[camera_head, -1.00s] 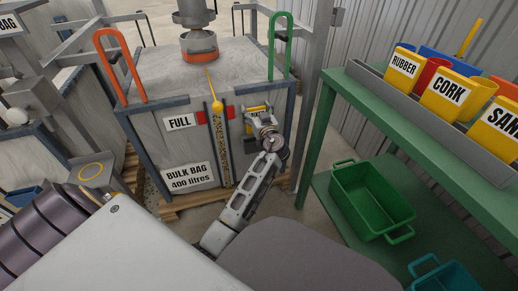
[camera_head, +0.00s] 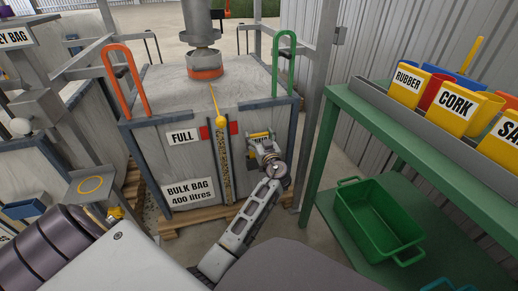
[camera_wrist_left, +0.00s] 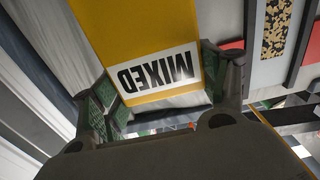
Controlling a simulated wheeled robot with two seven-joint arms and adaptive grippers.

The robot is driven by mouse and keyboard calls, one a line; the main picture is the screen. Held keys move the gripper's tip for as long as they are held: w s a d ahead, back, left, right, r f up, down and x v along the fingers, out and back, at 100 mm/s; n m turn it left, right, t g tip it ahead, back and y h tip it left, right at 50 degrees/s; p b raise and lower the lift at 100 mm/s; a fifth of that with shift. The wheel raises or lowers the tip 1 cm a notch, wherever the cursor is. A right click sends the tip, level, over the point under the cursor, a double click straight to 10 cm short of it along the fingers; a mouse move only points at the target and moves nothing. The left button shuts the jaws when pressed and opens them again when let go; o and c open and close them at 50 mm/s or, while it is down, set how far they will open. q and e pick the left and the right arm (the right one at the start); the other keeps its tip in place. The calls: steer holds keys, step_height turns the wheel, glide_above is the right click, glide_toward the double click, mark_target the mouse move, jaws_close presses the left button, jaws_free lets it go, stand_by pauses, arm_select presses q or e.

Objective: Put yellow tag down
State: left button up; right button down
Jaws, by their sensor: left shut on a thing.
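The yellow tag (camera_wrist_left: 150,45) has a white label reading MIXED, upside down in the left wrist view. My left gripper (camera_wrist_left: 160,97) is shut on it, with dark, green-lined fingers on both sides. In the head view the tag (camera_head: 261,137) is small and partly hidden by the left gripper (camera_head: 264,149). They are in front of the bulk bag's (camera_head: 195,160) near face, right of the speckled gauge strip (camera_head: 224,165). I cannot tell whether the tag touches the bag. My right gripper is not in view.
An orange loop (camera_head: 127,75) and a green loop (camera_head: 283,60) stand on the bag's top corners. At right, a green shelf (camera_head: 400,140) carries labelled bins such as CORK (camera_head: 456,102). A green crate (camera_head: 378,220) sits below. A small tray with a yellow ring (camera_head: 90,186) is at left.

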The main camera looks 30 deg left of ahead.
arm_select(q)
steer(key=shift+f+b, duration=1.05)
steer(key=shift+f, duration=1.4)
steer(key=shift+f, duration=0.15)
steer(key=o, duration=1.1)
steer(key=shift+c, duration=0.2)
